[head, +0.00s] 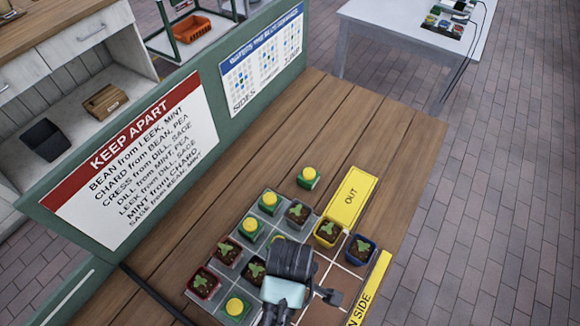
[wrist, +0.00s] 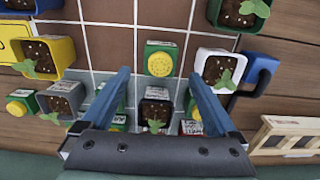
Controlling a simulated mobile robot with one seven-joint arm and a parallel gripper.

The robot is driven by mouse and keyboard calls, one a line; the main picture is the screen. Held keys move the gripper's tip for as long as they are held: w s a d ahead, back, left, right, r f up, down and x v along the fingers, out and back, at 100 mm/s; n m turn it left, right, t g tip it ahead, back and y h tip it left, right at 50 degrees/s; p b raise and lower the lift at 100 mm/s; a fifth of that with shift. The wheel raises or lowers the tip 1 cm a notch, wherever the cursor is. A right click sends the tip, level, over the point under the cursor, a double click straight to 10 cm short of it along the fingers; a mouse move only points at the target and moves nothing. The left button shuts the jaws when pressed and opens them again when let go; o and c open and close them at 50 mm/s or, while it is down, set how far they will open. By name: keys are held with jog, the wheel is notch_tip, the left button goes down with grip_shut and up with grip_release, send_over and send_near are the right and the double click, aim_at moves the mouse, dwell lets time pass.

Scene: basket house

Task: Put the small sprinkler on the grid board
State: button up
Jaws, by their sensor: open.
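Several small green blocks with yellow round tops look like sprinklers. One sprinkler (head: 308,177) stands off the board on the wooden table; others, such as this yellow-topped block (head: 250,227), stand in board cells. The grid board (head: 333,272) has brown and grey cells. My gripper (wrist: 157,74) is open and empty over the board. In the wrist view one yellow-topped block (wrist: 160,60) sits just past and between the fingertips, and a dark pot with a seedling (wrist: 156,105) lies between the fingers. In the head view my arm hides part of the board.
Potted seedlings crowd the board, including a yellow pot (head: 327,232), a blue pot (head: 361,250) and a red pot (head: 203,283). A yellow OUT plate (head: 351,198) lies beside it. A green panel with a KEEP APART sign (head: 132,160) stands behind. Bare wood lies at the far end.

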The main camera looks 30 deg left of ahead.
jog(key=w+d+r+m+t+y, duration=0.1)
jog(key=w+r+m+t, duration=0.3)
jog(key=w+r, duration=0.6)
jog(key=w+d+r+m+t, duration=0.15)
jog(key=w+r+t, duration=0.35)
jog(key=r, duration=1)
jog(key=w+r+m+t+y, duration=0.1)
jog(key=w+r+m+t, duration=0.3)
jog(key=w+r, duration=0.6)
jog(key=s+d+r+m+t, duration=0.2)
jog(key=r+t, duration=0.2)
jog(key=r, duration=0.5)
jog(key=s+d+r+m+t, duration=0.1)
jog(key=r+t, duration=0.2)
jog(key=r, duration=0.7)
jog(key=s+d+r+m+t+h, duration=0.1)
jog(key=s+d+r+m+t, duration=0.1)
jog(key=s+r, duration=0.3)
jog(key=s+d+r+m+t+h, duration=0.1)
jog(key=s+r+t, duration=0.4)
jog(key=r, duration=0.7)
jog(key=shift+s+d+r+m, duration=0.35)
jog(key=shift+s+d+m, duration=0.2)
jog(key=shift+m, duration=0.5)
